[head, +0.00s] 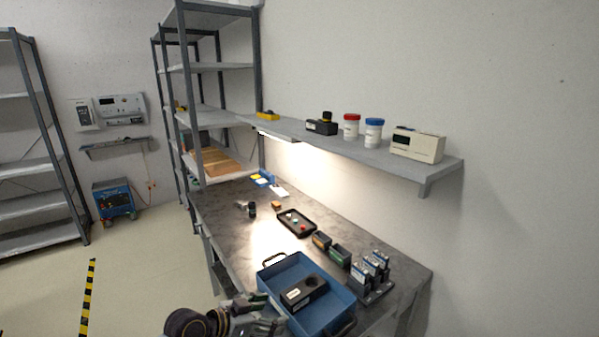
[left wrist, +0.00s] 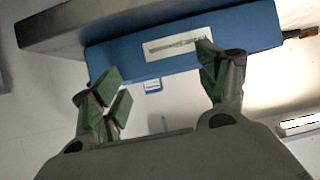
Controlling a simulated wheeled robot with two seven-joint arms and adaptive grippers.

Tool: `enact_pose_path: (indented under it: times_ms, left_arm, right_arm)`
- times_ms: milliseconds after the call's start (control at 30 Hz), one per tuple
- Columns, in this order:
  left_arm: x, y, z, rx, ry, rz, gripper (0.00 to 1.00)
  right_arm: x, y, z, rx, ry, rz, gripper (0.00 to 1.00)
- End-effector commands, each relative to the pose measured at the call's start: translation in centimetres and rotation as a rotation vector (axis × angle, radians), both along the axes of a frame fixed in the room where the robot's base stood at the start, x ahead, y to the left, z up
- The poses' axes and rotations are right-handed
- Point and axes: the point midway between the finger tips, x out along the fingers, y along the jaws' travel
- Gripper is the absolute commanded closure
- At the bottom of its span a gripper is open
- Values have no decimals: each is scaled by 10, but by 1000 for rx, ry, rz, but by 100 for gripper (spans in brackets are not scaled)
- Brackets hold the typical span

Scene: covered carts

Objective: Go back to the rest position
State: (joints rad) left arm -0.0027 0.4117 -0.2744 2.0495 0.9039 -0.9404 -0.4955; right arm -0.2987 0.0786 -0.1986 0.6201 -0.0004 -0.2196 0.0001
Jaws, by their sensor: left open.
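My left gripper (head: 262,311) is low in the head view, beside the near left side of a blue tray (head: 333,286). In the left wrist view, the left gripper (left wrist: 160,88) has its green-padded fingers spread wide with nothing between them. The blue side of the tray (left wrist: 265,25), with a pale label on it, lies past the fingertips. I cannot tell whether a finger touches it. A black device (head: 304,291) with a white label lies in the tray. My right gripper is not in view.
The tray stands on a dark workbench (head: 225,204). A wall shelf (head: 440,165) with jars overhangs the bench. The floor at left is open.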

Motion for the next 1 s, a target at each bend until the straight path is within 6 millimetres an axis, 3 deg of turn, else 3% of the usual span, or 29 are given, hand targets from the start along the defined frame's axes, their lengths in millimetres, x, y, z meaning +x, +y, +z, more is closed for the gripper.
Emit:
enact_pose_path:
  times_ms: [267,500,800,1000]
  left_arm:
    - [-52,12,-39,103,149,84,25]
    - [-96,36,-66,198,284,204,25]
    - [-153,81,-87,313,456,407,25]
    - [-181,104,-92,365,532,511,25]
  right_arm:
    - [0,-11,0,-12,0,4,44]
    - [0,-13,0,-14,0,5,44]
    - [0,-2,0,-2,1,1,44]
    - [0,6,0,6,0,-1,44]
